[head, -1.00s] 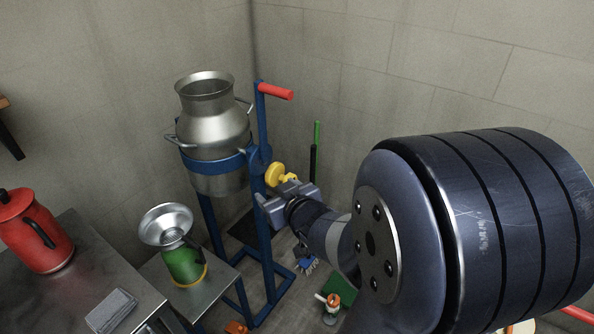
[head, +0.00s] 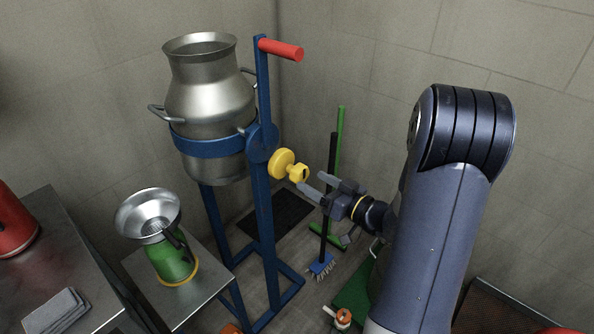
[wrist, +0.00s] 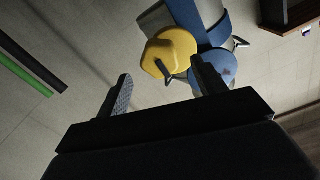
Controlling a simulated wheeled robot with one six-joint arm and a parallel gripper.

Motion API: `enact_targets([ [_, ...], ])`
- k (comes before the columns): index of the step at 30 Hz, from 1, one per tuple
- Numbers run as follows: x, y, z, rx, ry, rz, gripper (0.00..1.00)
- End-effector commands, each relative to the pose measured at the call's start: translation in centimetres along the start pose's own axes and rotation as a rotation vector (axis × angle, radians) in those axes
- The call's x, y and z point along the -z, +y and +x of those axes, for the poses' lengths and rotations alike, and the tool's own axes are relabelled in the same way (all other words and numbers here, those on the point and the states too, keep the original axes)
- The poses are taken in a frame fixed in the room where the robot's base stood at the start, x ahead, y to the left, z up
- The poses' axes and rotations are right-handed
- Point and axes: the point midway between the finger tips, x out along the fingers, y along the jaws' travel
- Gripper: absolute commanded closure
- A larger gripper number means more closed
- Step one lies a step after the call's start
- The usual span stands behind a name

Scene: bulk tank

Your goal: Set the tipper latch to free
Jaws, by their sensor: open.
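The yellow tipper latch knob (head: 283,163) sits on the side of the blue stand (head: 262,210), beside the round blue pivot plate (head: 262,142). A smaller yellow grip (head: 299,173) sticks out from it to the right. My gripper (head: 311,182) is open and empty, its fingertips just right of and below the yellow grip, apparently apart from it. In the wrist view the yellow knob (wrist: 170,52) appears beyond and between the two open fingers, with the blue plate (wrist: 215,68) partly behind the right finger. Any latch marking is not readable.
A steel milk can (head: 210,105) hangs upright in the stand, with a red handle (head: 282,49) above. A side table (head: 205,270) holds a green container (head: 175,262) with a steel funnel. Brooms (head: 333,160) lean at the wall behind my gripper.

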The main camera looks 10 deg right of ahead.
Motion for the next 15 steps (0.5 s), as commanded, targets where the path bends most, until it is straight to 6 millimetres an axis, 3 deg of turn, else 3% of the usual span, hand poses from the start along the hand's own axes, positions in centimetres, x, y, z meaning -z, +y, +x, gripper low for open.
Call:
enact_targets([
  [6, -0.1, -0.1, 4.0, 0.004, -0.001, -0.001, 0.34],
  [15, -0.1, 0.0, 7.2, -0.001, -0.001, 0.000, 0.34],
])
